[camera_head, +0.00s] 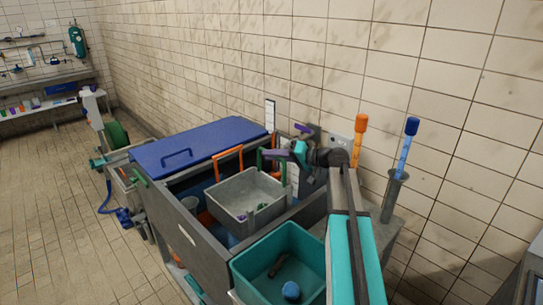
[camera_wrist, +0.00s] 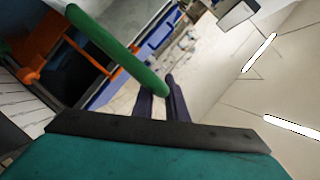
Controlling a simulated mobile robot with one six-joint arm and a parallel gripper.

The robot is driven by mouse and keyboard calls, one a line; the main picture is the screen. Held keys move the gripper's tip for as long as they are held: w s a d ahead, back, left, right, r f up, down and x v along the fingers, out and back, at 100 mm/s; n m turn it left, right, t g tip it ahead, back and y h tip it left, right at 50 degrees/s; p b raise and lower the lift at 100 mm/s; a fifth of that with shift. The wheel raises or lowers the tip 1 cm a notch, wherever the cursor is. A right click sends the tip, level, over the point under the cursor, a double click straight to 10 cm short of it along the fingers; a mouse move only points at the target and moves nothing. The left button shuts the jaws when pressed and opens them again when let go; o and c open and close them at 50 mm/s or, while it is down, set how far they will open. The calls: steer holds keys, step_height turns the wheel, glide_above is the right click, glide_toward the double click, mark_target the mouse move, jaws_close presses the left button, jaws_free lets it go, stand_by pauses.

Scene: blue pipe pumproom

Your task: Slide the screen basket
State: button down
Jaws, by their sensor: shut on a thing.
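The grey screen basket (camera_head: 228,208) sits in the open part of a grey tank, with small items on its floor. It has an orange handle (camera_head: 228,153) on its far left side and a green handle (camera_head: 284,174) on its right side. My gripper (camera_head: 287,141) is at the top of the green handle. In the wrist view the green bar (camera_wrist: 120,50) runs to between the purple fingers of my gripper (camera_wrist: 162,100), which are shut on it. The orange handle (camera_wrist: 32,70) shows at left there. The exact finger contact is partly hidden.
A blue lid (camera_head: 200,146) covers the tank's far part. A teal bin (camera_head: 262,262) with a blue ball (camera_head: 291,290) stands in front. A grey holder (camera_head: 391,200) with a blue-capped tube (camera_head: 408,140) stands at right by the tiled wall. Open floor lies left.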

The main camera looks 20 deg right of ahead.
step_height(320, 180, down, 9)
steer(key=b, duration=0.6)
steer(key=shift+r, duration=0.2)
steer(key=c, duration=1.8)
jaws_free()
steer(key=shift+o, duration=0.2)
steer(key=shift+r, duration=0.1)
steer(key=shift+s+d, duration=0.1)
steer(key=b+v, duration=0.2)
steer(key=v, duration=1.1)
steer(key=shift+s+d, duration=0.2)
steer(key=shift+r, duration=0.1)
